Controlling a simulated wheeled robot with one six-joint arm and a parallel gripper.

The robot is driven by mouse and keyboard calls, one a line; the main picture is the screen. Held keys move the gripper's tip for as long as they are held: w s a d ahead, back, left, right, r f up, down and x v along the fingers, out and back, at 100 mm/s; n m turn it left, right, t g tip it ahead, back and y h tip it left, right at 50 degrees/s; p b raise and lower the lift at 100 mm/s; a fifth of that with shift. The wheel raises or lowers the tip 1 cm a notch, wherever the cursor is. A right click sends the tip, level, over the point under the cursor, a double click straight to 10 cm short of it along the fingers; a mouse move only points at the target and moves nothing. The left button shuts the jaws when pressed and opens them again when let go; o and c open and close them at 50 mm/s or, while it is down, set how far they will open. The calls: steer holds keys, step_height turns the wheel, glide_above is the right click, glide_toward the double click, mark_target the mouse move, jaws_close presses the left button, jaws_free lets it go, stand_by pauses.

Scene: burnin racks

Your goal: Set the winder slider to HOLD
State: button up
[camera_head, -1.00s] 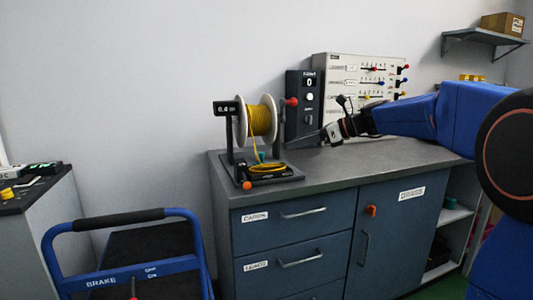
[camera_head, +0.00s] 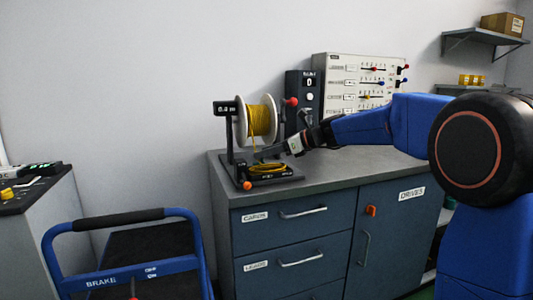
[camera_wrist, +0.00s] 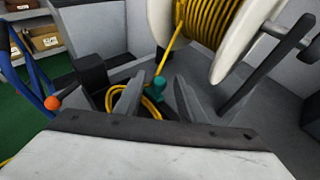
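The winder (camera_head: 229,150) stands on the counter, with a white spool (camera_head: 241,126) of yellow cable on its frame. In the wrist view a teal knob (camera_wrist: 157,83) stands low on the winder beside loops of yellow cable; it looks like the slider's handle. My gripper (camera_wrist: 158,92) is open, its two fingers apart on either side of the knob. I cannot tell whether they touch it. In the head view my gripper (camera_head: 262,154) is just above the winder's base, and the knob is hidden there. No HOLD marking is readable.
A red crank knob (camera_head: 291,102) sticks out right of the spool, and an orange ball (camera_head: 247,185) sits at the base's front corner. Behind are a black counter box (camera_head: 309,84) and a slider panel (camera_head: 345,69). The counter's right part (camera_head: 370,158) is clear. A blue trolley stands in front.

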steer(key=shift+c, duration=0.2)
jaws_close()
steer(key=shift+w+d, duration=0.35)
steer(key=shift+d, duration=0.8)
steer(key=shift+w+d, duration=0.3)
steer(key=shift+d, duration=0.9)
steer(key=shift+w+d, duration=0.35)
steer(key=shift+d, duration=0.8)
steer(key=shift+o, duration=0.2)
jaws_free()
steer(key=shift+d, duration=0.2)
steer(key=v, duration=1.7)
steer(key=shift+s+d, duration=0.1)
steer(key=shift+s, duration=0.05)
